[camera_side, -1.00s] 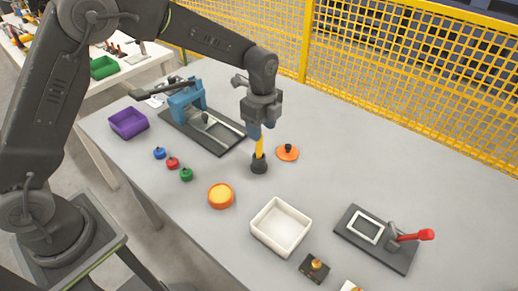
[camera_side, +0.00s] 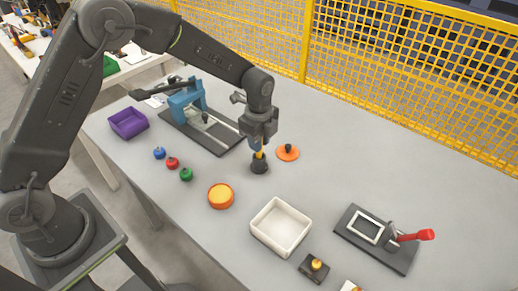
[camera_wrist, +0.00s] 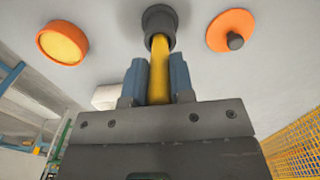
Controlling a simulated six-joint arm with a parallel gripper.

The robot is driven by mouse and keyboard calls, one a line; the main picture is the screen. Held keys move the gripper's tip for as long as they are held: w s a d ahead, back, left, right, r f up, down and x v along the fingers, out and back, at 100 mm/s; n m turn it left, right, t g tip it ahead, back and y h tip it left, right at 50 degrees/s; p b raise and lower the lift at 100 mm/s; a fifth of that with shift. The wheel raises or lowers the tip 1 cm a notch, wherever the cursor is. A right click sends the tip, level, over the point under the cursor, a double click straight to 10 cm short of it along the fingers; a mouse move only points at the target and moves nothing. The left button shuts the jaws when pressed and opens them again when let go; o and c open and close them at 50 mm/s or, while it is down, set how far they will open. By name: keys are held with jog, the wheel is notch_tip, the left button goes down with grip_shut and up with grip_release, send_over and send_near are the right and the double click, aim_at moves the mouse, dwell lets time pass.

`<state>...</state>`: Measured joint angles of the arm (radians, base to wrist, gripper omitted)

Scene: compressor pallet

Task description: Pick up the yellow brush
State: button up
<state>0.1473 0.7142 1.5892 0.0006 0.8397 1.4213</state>
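The yellow brush (camera_wrist: 160,68) stands upright with its lower end in a small round black holder (camera_side: 259,166) on the grey table. In the side view only a short yellow piece of it shows below my gripper. My gripper (camera_wrist: 158,78) points down over the holder, with one blue finger on each side of the yellow handle. The fingers look very close to the handle, but whether they press on it is not clear. The brush's top is hidden between the fingers and the gripper body.
An orange disc with a dark knob (camera_side: 288,153) lies close right of the holder. An orange round container (camera_side: 221,196), a white tray (camera_side: 257,229) and a blue press (camera_side: 187,98) stand around. A yellow mesh fence (camera_side: 400,60) runs behind the table.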

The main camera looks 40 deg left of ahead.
grip_shut()
jog(key=shift+r, duration=0.5)
notch_tip(320, 180, up, 4)
jog(key=shift+a+f, duration=0.15)
jog(key=shift+f, duration=0.05)
jog(key=s+a+r, duration=0.3)
jog(key=a+r, duration=0.3)
jog(key=a, duration=0.5)
jog(key=shift+s+r, duration=0.2)
jog(key=shift+r, duration=0.05)
